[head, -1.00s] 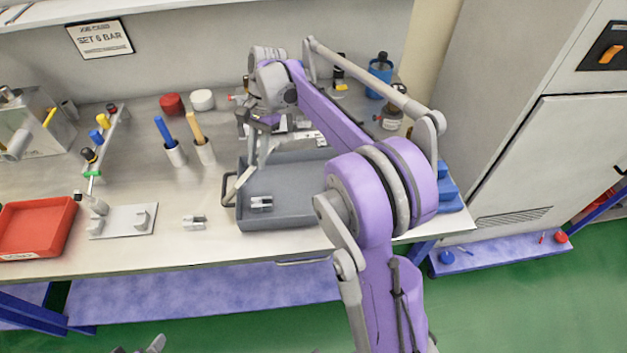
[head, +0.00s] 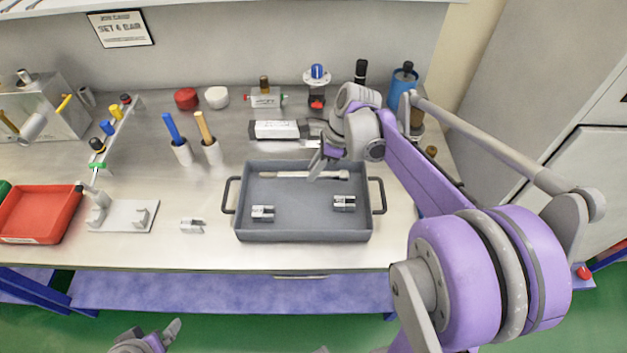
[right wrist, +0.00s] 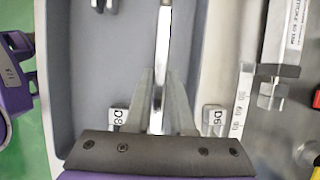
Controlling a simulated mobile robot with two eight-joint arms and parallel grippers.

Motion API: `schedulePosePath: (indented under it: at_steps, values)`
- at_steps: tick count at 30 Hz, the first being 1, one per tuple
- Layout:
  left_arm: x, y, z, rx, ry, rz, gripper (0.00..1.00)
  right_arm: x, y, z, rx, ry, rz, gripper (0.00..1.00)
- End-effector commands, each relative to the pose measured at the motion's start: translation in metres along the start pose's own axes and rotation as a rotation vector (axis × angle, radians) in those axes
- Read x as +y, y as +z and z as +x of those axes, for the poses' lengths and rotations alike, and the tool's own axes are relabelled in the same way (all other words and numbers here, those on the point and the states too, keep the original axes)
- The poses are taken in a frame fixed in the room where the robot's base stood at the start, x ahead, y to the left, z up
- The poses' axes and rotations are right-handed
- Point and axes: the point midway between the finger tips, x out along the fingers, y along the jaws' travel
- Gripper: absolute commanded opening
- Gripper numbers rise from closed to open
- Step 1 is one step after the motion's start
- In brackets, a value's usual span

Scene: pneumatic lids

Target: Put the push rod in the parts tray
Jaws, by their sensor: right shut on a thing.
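The push rod (head: 287,175) is a thin pale rod with a thicker white end, lying level over the back part of the grey parts tray (head: 303,236). My right gripper (head: 317,173) is shut on the rod from above, inside the tray's outline. In the right wrist view the rod (right wrist: 163,50) runs away between the two fingertips, over the grey tray floor. I cannot tell whether the rod touches the floor. My left gripper (head: 152,338) shows only in part at the bottom edge, away from the bench, and its opening is unclear.
Two small metal clevises (head: 262,213) (head: 344,203) sit in the tray. Another clevis (head: 192,226) lies on the bench left of it. A red bin (head: 40,215), a grey fixture plate (head: 124,216) and two cups with handles (head: 182,152) stand farther left.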

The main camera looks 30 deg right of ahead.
Motion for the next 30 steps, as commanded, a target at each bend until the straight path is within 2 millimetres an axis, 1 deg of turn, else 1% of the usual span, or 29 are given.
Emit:
schedulePosePath:
  at_steps: [6, 9, 20, 21, 25, 26, 30]
  values:
    - [0.0, 0.002, 0.002, -0.002, 0.0, 0.0, 0.97, 0.0, -0.012, 0.029, 0.0, 0.001, -0.001, 0.0]
    - [0.0, 0.003, 0.002, -0.002, 0.0, 0.0, 0.97, 0.0, -0.015, 0.037, 0.0, 0.001, -0.001, 0.0]
    - [0.0, 0.005, 0.004, -0.004, 0.0, 0.0, 0.97, 0.001, -0.017, 0.041, 0.0, 0.001, -0.002, 0.0]
    - [0.0, 0.005, 0.005, -0.005, 0.0, 0.0, 0.97, 0.0, -0.017, 0.041, 0.001, 0.001, -0.002, 0.24]
    - [0.0, 0.004, 0.004, -0.004, 0.0, 0.0, 0.97, 0.0, -0.017, 0.04, 0.0, 0.001, -0.002, 0.47]
    - [0.0, 0.004, 0.004, -0.004, 0.0, 0.0, 0.97, 0.0, -0.017, 0.04, 0.0, 0.001, -0.002, 0.52]
    - [0.0, 0.004, 0.004, -0.004, 0.0, 0.0, 0.97, 0.0, -0.017, 0.04, 0.0, 0.001, -0.002, 0.52]
